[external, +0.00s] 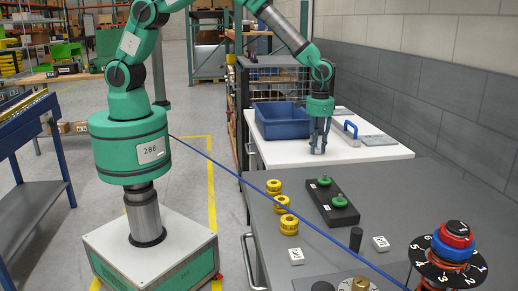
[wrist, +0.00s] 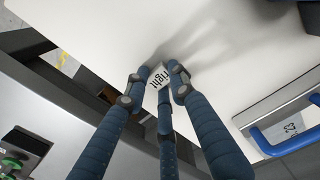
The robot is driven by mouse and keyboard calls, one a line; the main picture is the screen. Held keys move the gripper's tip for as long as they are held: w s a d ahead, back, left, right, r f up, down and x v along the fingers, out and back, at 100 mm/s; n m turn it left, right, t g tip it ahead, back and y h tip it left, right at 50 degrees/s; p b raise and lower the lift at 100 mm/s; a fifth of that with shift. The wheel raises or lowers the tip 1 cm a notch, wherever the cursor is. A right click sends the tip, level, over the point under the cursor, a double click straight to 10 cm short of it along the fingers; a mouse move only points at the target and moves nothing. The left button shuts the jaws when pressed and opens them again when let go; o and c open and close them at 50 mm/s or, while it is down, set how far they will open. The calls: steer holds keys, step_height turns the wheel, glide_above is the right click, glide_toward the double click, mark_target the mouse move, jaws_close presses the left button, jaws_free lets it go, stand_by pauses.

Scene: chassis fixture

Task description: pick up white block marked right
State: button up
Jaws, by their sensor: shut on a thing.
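My gripper (external: 318,149) points down over the white tabletop, its fingertips close to the surface. In the wrist view my gripper (wrist: 161,78) is shut on the white block (wrist: 160,76), whose printed word "right" shows between the fingertips. The fingers cover parts of the block. I cannot tell whether the block still touches the tabletop. In the external view the fingers largely hide it.
A blue bin (external: 282,122) stands left of my gripper and a panel with a blue handle (external: 350,130) lies to the right. The nearer grey table (external: 345,250) holds yellow rings (external: 281,202), a black plate with green knobs (external: 328,203), small white blocks (external: 380,243) and a numbered dial (external: 447,262).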

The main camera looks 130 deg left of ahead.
mark_target(317, 149)
steer(key=shift+r, duration=0.65)
step_height(317, 149, up, 2)
steer(key=shift+r+p, duration=0.1)
steer(key=shift+p, duration=0.3)
steer(key=s+d, duration=0.2)
steer(key=s, duration=0.3)
steer(key=s+d+r+p, duration=0.1)
steer(key=s+d, duration=0.1)
steer(key=s, duration=0.2)
steer(key=s+d, duration=0.2)
steer(key=s, duration=0.3)
steer(key=shift+s+d+r+p, duration=0.15)
steer(key=shift+s+r+p, duration=0.05)
steer(key=shift+s+p, duration=0.15)
